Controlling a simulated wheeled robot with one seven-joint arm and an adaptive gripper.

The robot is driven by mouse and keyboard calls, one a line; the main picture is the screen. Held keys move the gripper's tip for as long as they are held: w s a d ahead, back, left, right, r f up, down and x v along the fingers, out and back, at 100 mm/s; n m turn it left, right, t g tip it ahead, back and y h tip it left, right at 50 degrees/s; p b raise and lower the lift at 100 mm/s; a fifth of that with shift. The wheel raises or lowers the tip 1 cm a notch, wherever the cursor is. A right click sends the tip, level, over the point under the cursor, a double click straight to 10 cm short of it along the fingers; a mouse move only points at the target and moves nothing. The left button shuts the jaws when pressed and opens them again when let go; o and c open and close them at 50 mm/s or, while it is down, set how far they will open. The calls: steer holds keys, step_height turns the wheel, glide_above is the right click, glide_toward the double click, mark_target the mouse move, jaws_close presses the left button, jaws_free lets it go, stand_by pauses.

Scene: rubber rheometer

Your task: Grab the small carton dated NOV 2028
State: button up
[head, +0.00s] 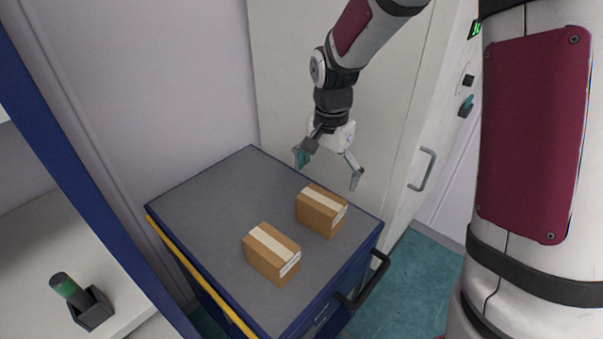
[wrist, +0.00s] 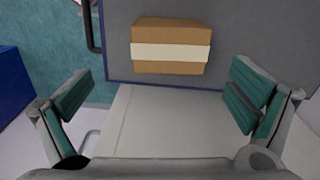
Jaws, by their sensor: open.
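Two small brown cartons with a pale tape band sit apart on the grey top of a blue cabinet (head: 200,201). The nearer carton (head: 268,258) is at the front middle; the farther carton (head: 316,214) is behind it to the right. Each has a white label on its right end, too small to read, so I cannot tell which is dated NOV 2028. My gripper (head: 328,168) is open and empty, above and behind the farther carton. One carton (wrist: 171,46) shows in the wrist view, beyond the spread fingers (wrist: 158,98), with no date visible.
A black handle (head: 365,283) sticks out from the cabinet's right side, and a yellow strip (head: 198,275) runs along its left edge. A tall pale door (head: 335,90) stands behind. A green-and-black item in a dark holder (head: 84,300) is on the left shelf.

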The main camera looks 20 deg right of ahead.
mark_target(322, 200)
steer(key=shift+w+f, duration=0.55)
steer(key=shift+w, duration=0.1)
step_height(322, 200, down, 7)
steer(key=shift+a, duration=0.1)
steer(key=shift+w+f+p, duration=0.15)
steer(key=shift+f+p, duration=0.15)
steer(key=shift+f, duration=2.8)
steer(key=c, duration=1.2)
